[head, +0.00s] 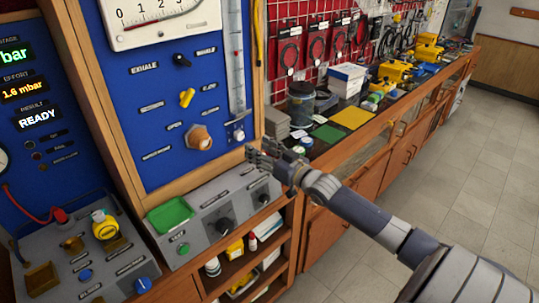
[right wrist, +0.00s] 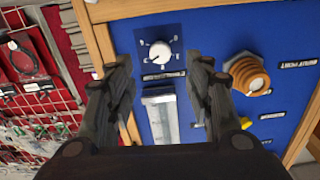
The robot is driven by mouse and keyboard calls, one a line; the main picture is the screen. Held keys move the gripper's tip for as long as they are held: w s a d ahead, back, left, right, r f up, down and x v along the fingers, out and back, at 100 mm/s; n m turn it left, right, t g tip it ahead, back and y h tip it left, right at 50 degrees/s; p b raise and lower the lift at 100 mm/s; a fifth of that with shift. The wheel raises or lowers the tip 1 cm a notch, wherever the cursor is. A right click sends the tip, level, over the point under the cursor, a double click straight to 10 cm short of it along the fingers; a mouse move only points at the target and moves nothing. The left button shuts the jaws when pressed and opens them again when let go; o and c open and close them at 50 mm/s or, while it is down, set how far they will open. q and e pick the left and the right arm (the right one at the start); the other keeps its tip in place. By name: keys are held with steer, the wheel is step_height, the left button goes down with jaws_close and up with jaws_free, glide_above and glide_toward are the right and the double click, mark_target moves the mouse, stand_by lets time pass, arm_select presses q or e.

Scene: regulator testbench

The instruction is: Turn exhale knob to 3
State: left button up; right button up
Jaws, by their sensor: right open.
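A small white knob (head: 238,134) sits low at the right edge of the blue panel, below a clear vertical tube. In the right wrist view the white knob (right wrist: 160,52) is on a dark square plate with small marks around it; its label is too small to read. My right gripper (head: 256,152) is open and empty, just below and right of this knob. In the right wrist view its two fingers (right wrist: 161,72) stand apart, with the knob seen between them; contact is not visible. A black selector (head: 182,60) sits between labels EXHALE and INHALE. My left gripper is not in view.
A wooden frame post (head: 262,70) borders the panel beside my right gripper. An orange-brown knob (head: 199,138) and a yellow lever (head: 187,97) stick out of the panel. A grey control box (head: 207,240) stands below. A cluttered bench runs to the right; the floor is clear.

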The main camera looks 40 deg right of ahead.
steer(key=s, duration=0.3)
steer(key=shift+s+d, duration=0.15)
steer(key=shift+s, duration=0.25)
stand_by(0.3)
